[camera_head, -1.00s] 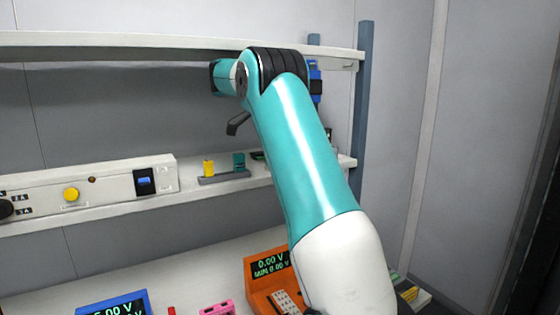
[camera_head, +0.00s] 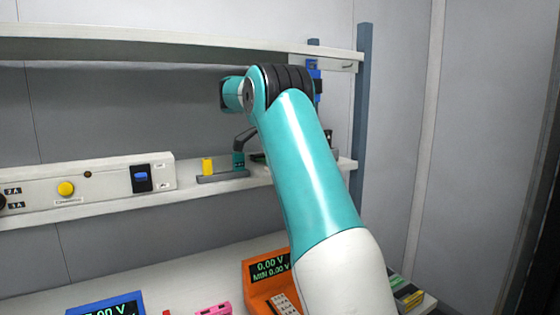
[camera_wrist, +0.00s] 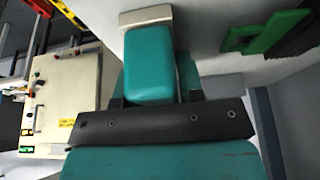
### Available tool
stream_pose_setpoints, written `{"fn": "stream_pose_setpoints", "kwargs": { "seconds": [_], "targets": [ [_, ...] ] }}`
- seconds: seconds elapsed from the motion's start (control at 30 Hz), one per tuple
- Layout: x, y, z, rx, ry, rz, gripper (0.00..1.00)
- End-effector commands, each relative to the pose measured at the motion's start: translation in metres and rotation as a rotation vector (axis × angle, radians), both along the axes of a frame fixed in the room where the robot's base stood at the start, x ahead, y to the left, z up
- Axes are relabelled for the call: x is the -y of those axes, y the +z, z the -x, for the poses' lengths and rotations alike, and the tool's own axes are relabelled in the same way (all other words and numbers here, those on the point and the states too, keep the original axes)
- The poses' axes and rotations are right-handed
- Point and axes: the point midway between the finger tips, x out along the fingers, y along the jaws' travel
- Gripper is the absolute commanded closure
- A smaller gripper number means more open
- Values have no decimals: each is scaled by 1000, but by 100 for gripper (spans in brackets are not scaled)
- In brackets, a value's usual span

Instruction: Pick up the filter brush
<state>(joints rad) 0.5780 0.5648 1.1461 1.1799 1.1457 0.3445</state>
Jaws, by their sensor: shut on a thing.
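A yellow piece (camera_head: 207,166) stands in the same rack. A green object with a dark ribbed part (camera_wrist: 262,35) lies close by. A white panel (camera_head: 90,188) with knobs is to the left, an upper shelf (camera_head: 150,42) above, and an orange meter (camera_head: 262,285) below.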

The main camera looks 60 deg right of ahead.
Motion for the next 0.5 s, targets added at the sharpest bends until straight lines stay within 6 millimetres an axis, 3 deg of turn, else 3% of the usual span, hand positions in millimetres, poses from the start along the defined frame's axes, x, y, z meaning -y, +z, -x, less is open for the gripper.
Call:
{"fn": "stream_pose_setpoints", "kwargs": {
  "seconds": [0.27, 0.5],
  "targets": [
    [0, 5, 0, 1, 0, 0, 89],
    [0, 25, 0, 1, -1, 2, 89]
  ]
}}
